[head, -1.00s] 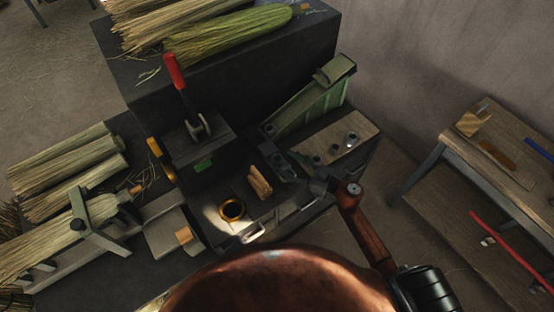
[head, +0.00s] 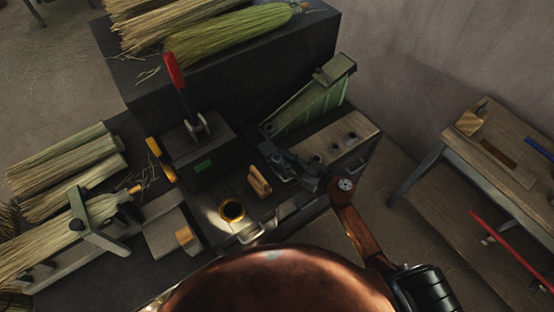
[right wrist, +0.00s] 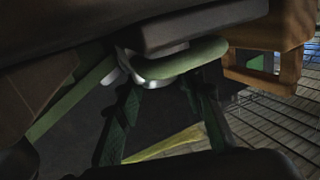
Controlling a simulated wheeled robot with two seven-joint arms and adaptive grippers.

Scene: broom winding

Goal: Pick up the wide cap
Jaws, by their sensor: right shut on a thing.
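My right gripper (head: 284,168) is at the left end of a wooden board (head: 356,145), beside the lower end of a green ribbed chute. It is shut on the wide cap. In the right wrist view the cap shows as a pale metal rim (right wrist: 163,83) between the fingertips, under a flat green piece. The light there is dim, and the fingers and the green piece hide most of the cap. I cannot tell whether it is clear of the surface below. My left gripper is not in view.
Several small round metal pieces (head: 334,148) sit on the board. A wooden piece (head: 259,181) and a brass ring (head: 231,210) lie left of the gripper. A red-handled lever (head: 174,72) stands behind. The green chute (head: 308,103) rises close by. A side bench (head: 500,150) is at right.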

